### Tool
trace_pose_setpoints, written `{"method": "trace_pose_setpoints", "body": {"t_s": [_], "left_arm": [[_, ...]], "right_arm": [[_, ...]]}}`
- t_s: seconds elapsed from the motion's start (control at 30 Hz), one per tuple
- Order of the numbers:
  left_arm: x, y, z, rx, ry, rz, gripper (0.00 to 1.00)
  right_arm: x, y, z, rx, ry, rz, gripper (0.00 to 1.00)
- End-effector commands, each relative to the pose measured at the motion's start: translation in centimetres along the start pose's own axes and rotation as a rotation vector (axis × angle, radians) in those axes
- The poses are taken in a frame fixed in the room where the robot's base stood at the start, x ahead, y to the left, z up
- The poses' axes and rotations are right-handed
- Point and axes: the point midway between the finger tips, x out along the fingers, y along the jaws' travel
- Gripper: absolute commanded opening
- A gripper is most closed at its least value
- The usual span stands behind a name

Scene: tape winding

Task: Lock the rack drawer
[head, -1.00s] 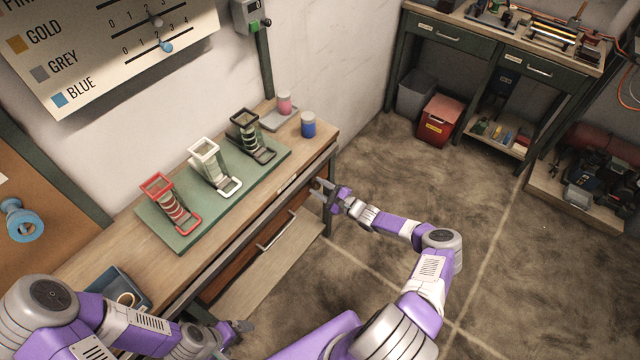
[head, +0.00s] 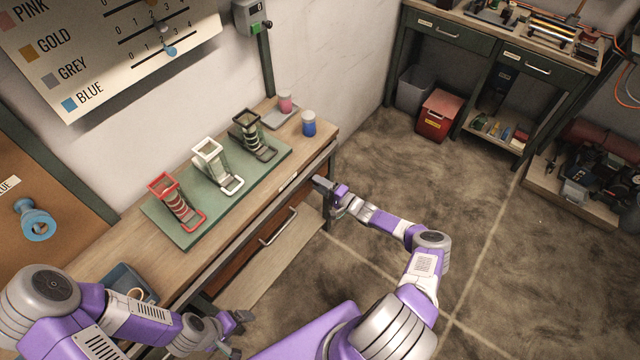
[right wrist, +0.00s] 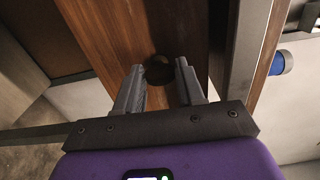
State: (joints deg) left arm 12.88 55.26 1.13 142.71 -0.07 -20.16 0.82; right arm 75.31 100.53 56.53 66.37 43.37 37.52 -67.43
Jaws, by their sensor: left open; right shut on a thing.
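The rack drawer has a brown wooden front (head: 250,252) with a metal handle (head: 278,227), under the workbench top. The front looks pushed in, but I cannot tell for sure. In the right wrist view, a round dark lock (right wrist: 159,70) sits in the brown drawer front (right wrist: 125,30). My right gripper (head: 318,187) is at the drawer's right end. Its fingers (right wrist: 160,68) stand on either side of the lock, shut on it; the exact contact is hard to see. My left gripper (head: 238,325) is open and empty, low at the front left of the bench.
The bench (head: 95,262) carries a green mat (head: 185,243) with red, white and black holders, pink and blue jars, and a blue tray (head: 122,280) at the left. A bench leg stands beside my right gripper.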

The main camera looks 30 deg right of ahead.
Motion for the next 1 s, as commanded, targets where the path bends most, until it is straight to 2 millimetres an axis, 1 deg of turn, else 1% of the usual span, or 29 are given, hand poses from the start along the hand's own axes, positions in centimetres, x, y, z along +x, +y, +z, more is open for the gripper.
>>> {"method": "trace_pose_setpoints", "body": {"t_s": [0.2,0.63,0.67,0.7,0.8,1.0], "left_arm": [[-0.13,0.05,0.01,0.000,0.000,0.000,0.92],[-0.14,0.05,0.01,0.000,0.000,0.000,0.92],[-0.14,0.05,0.01,0.000,0.000,0.000,0.92],[-0.14,0.05,0.01,0.000,0.000,0.000,0.92],[-0.14,0.05,0.01,0.000,0.000,0.000,0.92],[-0.14,0.05,0.00,0.000,0.000,0.000,0.92]], "right_arm": [[-0.02,0.03,0.02,-0.040,0.000,0.000,0.08],[-0.02,0.04,-0.01,-0.047,0.000,0.001,0.08],[-0.02,0.04,-0.01,-0.047,0.000,0.001,0.43],[-0.02,0.04,-0.01,-0.047,0.000,0.001,0.49],[-0.02,0.03,-0.01,-0.046,0.000,0.001,0.64],[-0.01,0.01,-0.02,-0.046,0.000,0.000,0.64]]}}
